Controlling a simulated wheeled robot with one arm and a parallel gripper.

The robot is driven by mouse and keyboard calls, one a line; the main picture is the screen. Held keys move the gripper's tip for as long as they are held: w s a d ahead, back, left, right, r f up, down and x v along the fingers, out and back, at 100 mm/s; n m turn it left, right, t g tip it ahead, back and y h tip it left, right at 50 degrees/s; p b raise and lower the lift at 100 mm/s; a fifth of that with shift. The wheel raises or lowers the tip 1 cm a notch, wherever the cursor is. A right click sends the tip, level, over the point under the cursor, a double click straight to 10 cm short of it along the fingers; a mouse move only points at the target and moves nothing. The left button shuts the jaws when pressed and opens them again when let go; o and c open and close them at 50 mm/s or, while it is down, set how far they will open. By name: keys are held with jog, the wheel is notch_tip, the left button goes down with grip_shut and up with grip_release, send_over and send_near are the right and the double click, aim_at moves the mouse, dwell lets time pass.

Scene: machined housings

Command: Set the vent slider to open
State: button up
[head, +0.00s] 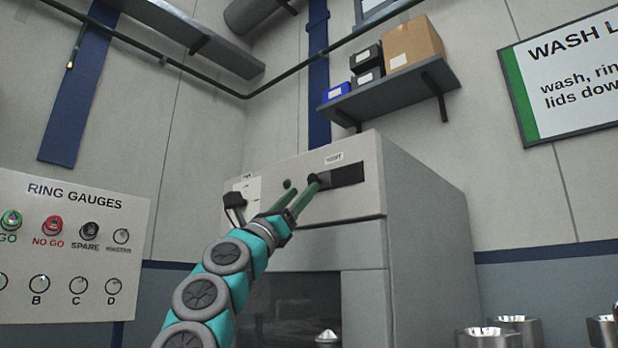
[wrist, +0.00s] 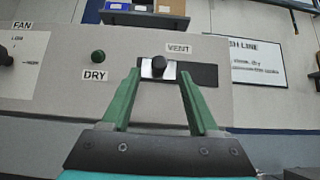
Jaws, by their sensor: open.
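The vent slider is a dark knob (wrist: 158,66) on a pale plate, at the left end of a dark slot (wrist: 203,75) under the VENT label (wrist: 180,49). The slot also shows in the head view (head: 349,173) on the upper front of the grey machine (head: 350,212). My gripper (wrist: 160,77) is open, with its green fingers pointing at the panel. In the wrist view the knob appears between the two fingertips, with gaps on both sides. In the head view my gripper (head: 301,191) partly covers the slot's left end. I cannot tell how deep the fingertips reach around the knob.
Left of the slot are a green DRY button (wrist: 98,57) and a black FAN knob (wrist: 5,57). A wall shelf (head: 390,98) with boxes is above the machine. A RING GAUGES board (head: 70,245) hangs at left. Metal cups (head: 488,338) stand at lower right.

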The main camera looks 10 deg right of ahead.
aim_at(311, 181)
jog(key=p+x, duration=0.2)
jog(key=x, duration=0.1)
jog(key=shift+d+r, duration=0.2)
jog(key=shift+r, duration=0.2)
jog(key=shift+w+d+r, duration=0.25)
jog(key=shift+w, duration=0.1)
grip_shut()
dwell(1.0)
